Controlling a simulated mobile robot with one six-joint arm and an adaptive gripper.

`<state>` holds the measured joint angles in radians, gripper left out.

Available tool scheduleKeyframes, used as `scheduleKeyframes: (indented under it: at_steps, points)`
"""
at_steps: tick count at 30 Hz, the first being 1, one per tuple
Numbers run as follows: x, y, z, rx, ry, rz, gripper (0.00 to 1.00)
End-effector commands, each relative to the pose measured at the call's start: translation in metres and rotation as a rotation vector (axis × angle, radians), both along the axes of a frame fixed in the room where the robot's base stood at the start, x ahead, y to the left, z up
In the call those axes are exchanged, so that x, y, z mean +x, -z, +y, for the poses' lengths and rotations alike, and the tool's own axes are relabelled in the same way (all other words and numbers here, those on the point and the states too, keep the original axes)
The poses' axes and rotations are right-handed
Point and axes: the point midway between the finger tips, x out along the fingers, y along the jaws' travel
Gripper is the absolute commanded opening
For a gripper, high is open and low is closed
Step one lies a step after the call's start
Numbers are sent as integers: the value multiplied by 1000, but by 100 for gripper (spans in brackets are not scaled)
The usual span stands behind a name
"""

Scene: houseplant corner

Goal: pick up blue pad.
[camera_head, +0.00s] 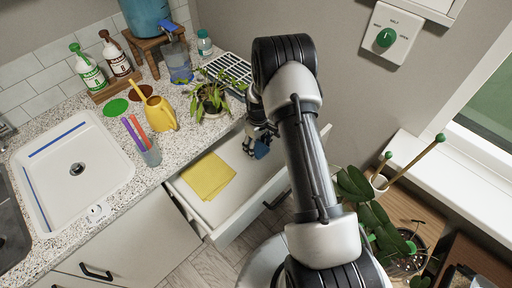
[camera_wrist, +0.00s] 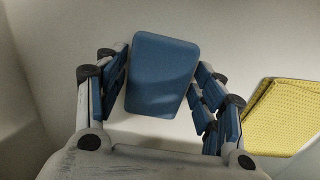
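The blue pad (camera_wrist: 163,75) is a rounded rectangle, slightly tilted, between the fingers of my gripper (camera_wrist: 165,82) in the wrist view. The left fingers come right up to its left edge, and the right fingers are close to its right edge. I cannot tell whether both sides press on it. In the head view my gripper (camera_head: 258,135) reaches into the open drawer, with the blue pad (camera_head: 262,149) at its fingertips, partly hidden by the fingers. Whether the pad rests on the drawer floor or is raised is unclear.
A yellow cloth (camera_head: 208,176) lies in the white drawer (camera_head: 225,232), left of my gripper; it also shows in the wrist view (camera_wrist: 290,115). Drawer walls surround the gripper. Above, the counter holds a potted plant (camera_head: 210,98), a yellow watering can (camera_head: 160,113) and a sink (camera_head: 110,165).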

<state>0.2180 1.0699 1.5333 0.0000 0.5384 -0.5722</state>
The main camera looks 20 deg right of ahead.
Motion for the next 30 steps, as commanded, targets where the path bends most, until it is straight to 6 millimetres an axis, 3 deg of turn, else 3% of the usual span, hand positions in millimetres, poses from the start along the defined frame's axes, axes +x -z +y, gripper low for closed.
scheduleKeyframes:
  at_steps: [10,20,26,30]
  points:
    - [0,0,0,0,0,0,36]
    - [0,-4,0,0,0,-1,36]
    - [1,-27,0,-1,0,-4,36]
    - [1,-61,0,-1,0,-5,36]
